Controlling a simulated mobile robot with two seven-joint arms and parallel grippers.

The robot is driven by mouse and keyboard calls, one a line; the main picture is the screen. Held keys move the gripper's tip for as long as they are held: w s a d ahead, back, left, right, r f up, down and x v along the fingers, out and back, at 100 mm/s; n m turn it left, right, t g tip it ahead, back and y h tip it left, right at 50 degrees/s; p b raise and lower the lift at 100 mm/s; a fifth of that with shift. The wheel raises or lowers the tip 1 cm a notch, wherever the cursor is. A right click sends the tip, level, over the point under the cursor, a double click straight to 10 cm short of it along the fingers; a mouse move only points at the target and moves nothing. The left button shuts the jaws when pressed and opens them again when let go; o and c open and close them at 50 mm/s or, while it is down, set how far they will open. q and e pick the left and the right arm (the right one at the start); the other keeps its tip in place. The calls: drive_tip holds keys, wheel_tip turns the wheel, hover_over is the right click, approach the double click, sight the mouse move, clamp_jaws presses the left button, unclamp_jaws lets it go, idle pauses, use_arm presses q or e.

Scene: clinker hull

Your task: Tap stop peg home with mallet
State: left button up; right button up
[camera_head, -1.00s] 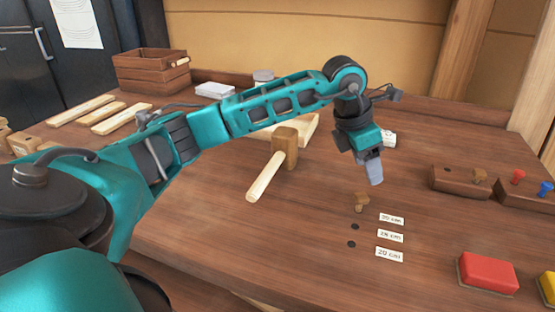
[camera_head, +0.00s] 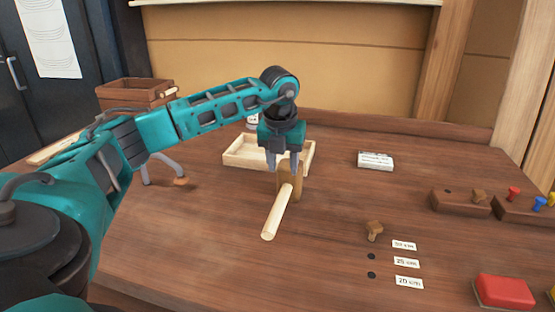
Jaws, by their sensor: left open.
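The wooden mallet (camera_head: 281,202) lies on the bench, its pale handle pointing toward me and its brown head at the far end. My left gripper (camera_head: 283,172) is open, with its fingers pointing down at the mallet head, one on each side in the picture; I cannot tell whether they touch it. The stop peg (camera_head: 374,230) is a small brown wooden peg standing in the bench top, in line with two dark holes (camera_head: 371,265) nearer me. Small white labels (camera_head: 404,246) with numbers lie beside this row. My right gripper is not in view.
A shallow pale wooden tray (camera_head: 240,162) stands just behind the mallet. A white card block (camera_head: 375,161) lies behind the peg. Wooden blocks with pegs (camera_head: 459,202) and a red block (camera_head: 504,292) are at the right. The bench between mallet and peg is clear.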

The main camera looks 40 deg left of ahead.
sight(285, 188)
use_arm(q)
drive_tip(key=shift+w+f+b, duration=0.1)
drive_tip(key=shift+f+b, duration=0.2)
drive_tip(key=shift+f, duration=0.3)
drive_tip(key=f+b, duration=0.2)
drive_tip(key=f, duration=0.1)
drive_tip(key=w+f+b, duration=0.1)
drive_tip(key=f+b, duration=0.1)
drive_tip(key=shift+a+f, duration=0.1)
drive_tip(key=shift+a, duration=0.1)
drive_tip(key=shift+w+a+f+b, duration=0.15)
drive_tip(key=shift+f+b, duration=0.15)
drive_tip(key=shift+f, duration=0.3)
drive_tip(key=shift+w+f+b, duration=0.1)
drive_tip(key=shift+f+b, duration=0.2)
drive_tip(key=shift+f, duration=0.3)
drive_tip(key=shift+c, duration=0.2)
clamp_jaws()
drive_tip(key=shift+r, duration=0.2)
drive_tip(key=shift+r+p, duration=0.5)
drive_tip(key=shift+p, duration=0.15)
